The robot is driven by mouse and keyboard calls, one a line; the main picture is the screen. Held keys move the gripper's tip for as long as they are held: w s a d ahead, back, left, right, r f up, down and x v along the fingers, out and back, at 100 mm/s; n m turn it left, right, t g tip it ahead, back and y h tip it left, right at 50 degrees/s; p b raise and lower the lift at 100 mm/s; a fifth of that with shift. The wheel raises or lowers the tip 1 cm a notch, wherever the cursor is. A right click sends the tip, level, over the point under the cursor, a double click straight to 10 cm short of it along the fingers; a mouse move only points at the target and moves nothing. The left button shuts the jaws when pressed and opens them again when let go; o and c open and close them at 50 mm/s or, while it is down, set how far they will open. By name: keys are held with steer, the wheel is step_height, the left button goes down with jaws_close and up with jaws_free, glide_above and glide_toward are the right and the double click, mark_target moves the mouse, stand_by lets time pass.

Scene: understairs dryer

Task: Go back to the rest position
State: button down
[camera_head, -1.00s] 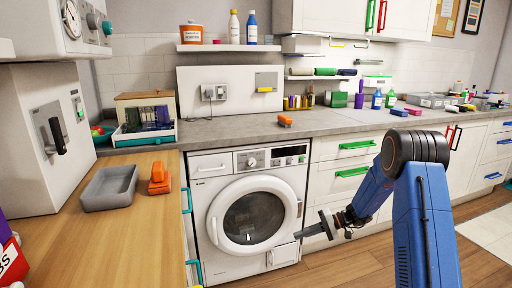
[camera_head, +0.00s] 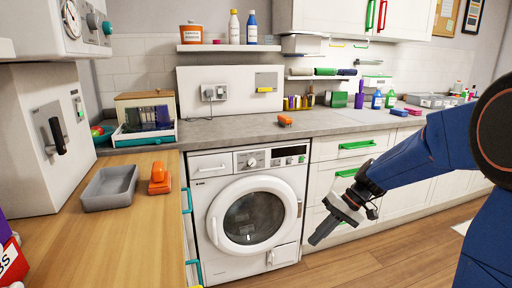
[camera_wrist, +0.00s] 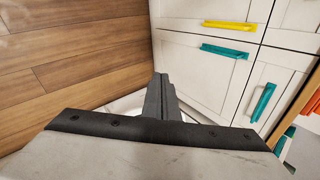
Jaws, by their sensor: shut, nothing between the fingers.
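My gripper (camera_head: 322,232) is in front of the white drawers, just right of the dryer, pointing down and to the left. Its fingers are together and hold nothing. In the wrist view the closed fingers (camera_wrist: 160,98) point towards white cabinet fronts and the wooden floor. My blue arm reaches in from the right edge of the head view. The dryer (camera_head: 252,215) stands under the worktop with its round door shut.
A wooden counter (camera_head: 130,245) on the left holds a grey tray (camera_head: 110,203) and an orange object (camera_head: 159,180). Drawers with green handles (camera_head: 357,145) stand behind my gripper. The wrist view shows yellow (camera_wrist: 230,25) and teal (camera_wrist: 225,51) handles. Wooden floor (camera_head: 420,225) is clear.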

steer(key=s+d+r+t+h, duration=0.2)
steer(key=s+d, duration=0.1)
steer(key=s, duration=0.5)
steer(key=s+d+r+t+h, duration=0.2)
steer(key=s+d+h, duration=0.1)
steer(key=s, duration=0.6)
steer(key=s+d+r+t+h, duration=0.1)
steer(key=s+d+r+h, duration=0.1)
steer(key=s, duration=0.7)
steer(key=shift+d+m+t+h, duration=0.3)
steer(key=shift+d+m+t, duration=0.1)
steer(key=shift+d, duration=0.45)
